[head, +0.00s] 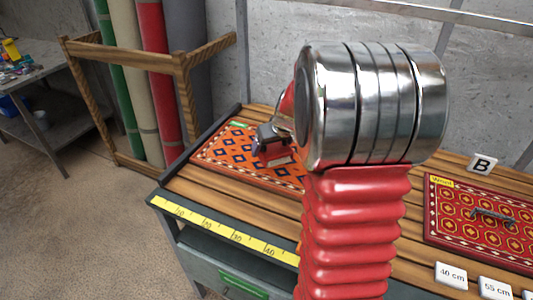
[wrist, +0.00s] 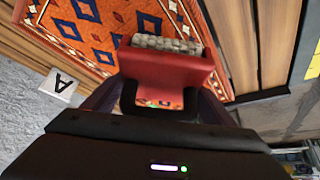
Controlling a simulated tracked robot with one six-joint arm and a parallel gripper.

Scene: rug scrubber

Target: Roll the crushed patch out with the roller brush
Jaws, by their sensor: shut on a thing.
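My gripper (head: 268,133) is over the orange rug with blue diamonds (head: 215,152), at the left of the bench in the head view. In the wrist view my gripper (wrist: 160,103) is shut on a red block-shaped brush (wrist: 165,68) with a pale, bumpy strip along its far edge; I take it to be the roller brush. The brush also shows in the head view (head: 278,157), low over the rug; I cannot tell whether it touches. The rug fills the upper left of the wrist view (wrist: 75,35). My arm hides the rug's right part. I cannot make out a crushed patch.
A red rug (head: 445,222) with a grey tool (head: 492,216) on it lies at the right, by a "B" card (head: 482,163). An "A" card (wrist: 58,85) shows beside the orange rug. A yellow ruler (head: 220,232) runs along the bench's front edge. A wooden rack (head: 185,95) stands behind left.

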